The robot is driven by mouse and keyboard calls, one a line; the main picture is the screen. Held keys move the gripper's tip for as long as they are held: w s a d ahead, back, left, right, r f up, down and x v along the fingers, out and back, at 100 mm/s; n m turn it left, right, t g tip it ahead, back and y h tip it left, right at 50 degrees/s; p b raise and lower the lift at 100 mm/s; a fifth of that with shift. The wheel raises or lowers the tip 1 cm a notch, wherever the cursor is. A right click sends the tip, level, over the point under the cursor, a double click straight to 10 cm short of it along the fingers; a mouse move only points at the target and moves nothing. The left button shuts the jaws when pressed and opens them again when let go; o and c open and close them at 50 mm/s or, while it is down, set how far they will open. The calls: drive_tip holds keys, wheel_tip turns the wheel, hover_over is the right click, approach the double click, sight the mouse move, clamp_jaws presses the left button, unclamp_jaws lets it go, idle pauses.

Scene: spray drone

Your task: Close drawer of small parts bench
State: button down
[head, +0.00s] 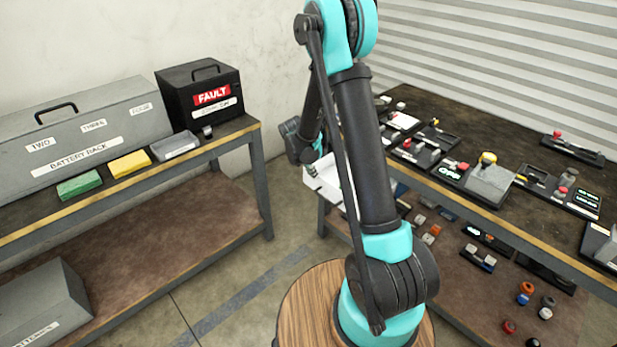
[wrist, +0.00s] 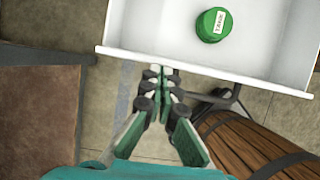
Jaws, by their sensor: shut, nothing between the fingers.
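The small parts bench (head: 505,245) stands at the right, with a dark top and a lower shelf. Its white drawer (head: 322,182) juts out at the bench's left end, partly hidden behind my arm. In the wrist view the drawer (wrist: 150,30) is open and fills the top, with a green labelled cap (wrist: 213,25) lying inside. My gripper (wrist: 160,72) is shut and empty, its fingertips at the drawer's near wall; I cannot tell whether they touch it. In the head view my arm hides the fingertips.
A left bench (head: 190,155) holds a grey battery rack (head: 90,135), a black FAULT box (head: 200,88) and green, yellow and grey blocks. Small devices and several coloured knobs sit on the right bench. A banded wooden barrel (wrist: 255,145) stands lower right in the wrist view.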

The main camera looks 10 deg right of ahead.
drive_tip(key=w+d, duration=0.9)
drive_tip(key=d, duration=0.3)
drive_tip(key=shift+d, duration=0.1)
